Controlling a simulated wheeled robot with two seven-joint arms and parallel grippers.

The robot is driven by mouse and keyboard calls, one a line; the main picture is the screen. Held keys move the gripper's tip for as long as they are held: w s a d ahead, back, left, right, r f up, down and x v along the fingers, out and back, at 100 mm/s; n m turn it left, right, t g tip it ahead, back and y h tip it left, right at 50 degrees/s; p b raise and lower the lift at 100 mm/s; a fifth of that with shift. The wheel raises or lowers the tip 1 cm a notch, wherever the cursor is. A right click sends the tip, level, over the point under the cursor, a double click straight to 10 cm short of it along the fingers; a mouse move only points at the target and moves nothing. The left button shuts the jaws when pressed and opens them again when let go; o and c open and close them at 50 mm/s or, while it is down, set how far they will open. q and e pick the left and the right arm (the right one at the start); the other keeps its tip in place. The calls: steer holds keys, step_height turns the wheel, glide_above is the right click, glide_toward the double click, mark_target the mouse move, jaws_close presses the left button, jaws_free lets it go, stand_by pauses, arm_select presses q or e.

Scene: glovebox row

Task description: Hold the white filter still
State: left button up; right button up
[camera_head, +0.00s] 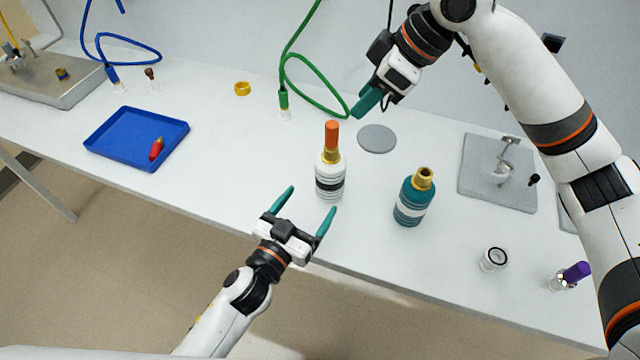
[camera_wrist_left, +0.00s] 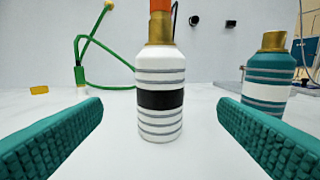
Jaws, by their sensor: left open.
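The white filter (camera_head: 330,183) stands upright on the bench. It is a ribbed white bottle with a black band, a brass neck and an orange top. In the left wrist view the white filter (camera_wrist_left: 160,80) stands centred ahead, beyond and between my fingertips. My left gripper (camera_head: 306,199) is open and empty, just in front of the filter and not touching it. Its two teal fingers also show in the left wrist view (camera_wrist_left: 160,115). My right gripper (camera_head: 364,104) is above the back of the bench, seen side-on, and its finger gap is hidden.
A teal bottle (camera_head: 411,198) stands right of the filter, with a grey disc (camera_head: 377,138) behind. A blue tray (camera_head: 118,150) holding a red item (camera_head: 156,148) is at left. A green hose (camera_head: 284,98), a metal fixture (camera_head: 497,175) and a clear jar (camera_head: 493,259) are also around.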

mark_target(331, 173)
arm_select(q)
steer(key=x, duration=1)
steer(key=c, duration=1.2)
